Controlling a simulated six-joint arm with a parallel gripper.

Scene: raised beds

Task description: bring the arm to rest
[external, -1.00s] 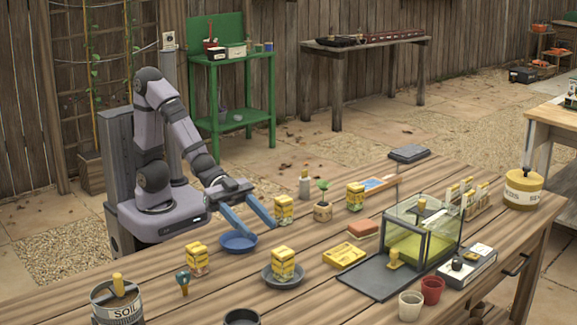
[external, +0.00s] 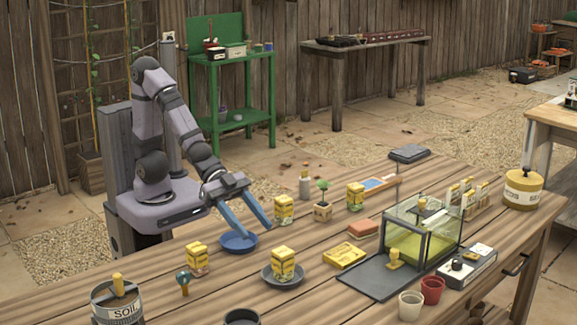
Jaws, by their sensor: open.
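My gripper (external: 252,231) has two blue fingers spread apart, with nothing between them. It hangs low over the table (external: 130,268), at the blue dish (external: 236,243). One fingertip is over or beside the dish's right part; I cannot tell if it touches.
A glass case (external: 425,235) stands at right.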

